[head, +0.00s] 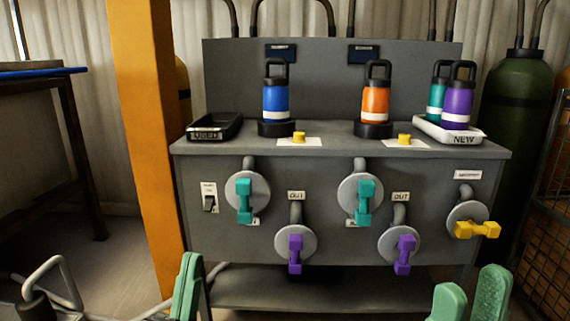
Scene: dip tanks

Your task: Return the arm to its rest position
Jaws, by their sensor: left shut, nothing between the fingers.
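My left gripper (188,276) is low in the head view, in front of the left end of the grey bench. Its green fingers are together with nothing between them. My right gripper (470,289) is at the bottom right, its two green fingers apart and nothing visible between them. Both grippers are clear of the bottles and valve handles. The rest of both arms is mostly out of view.
The grey bench (330,150) carries a blue bottle (276,101), an orange bottle (376,103), a black tray (214,133) and a white tray (430,124) with two bottles. Teal, purple and yellow valve handles stick out in front. An orange post (148,130) stands left.

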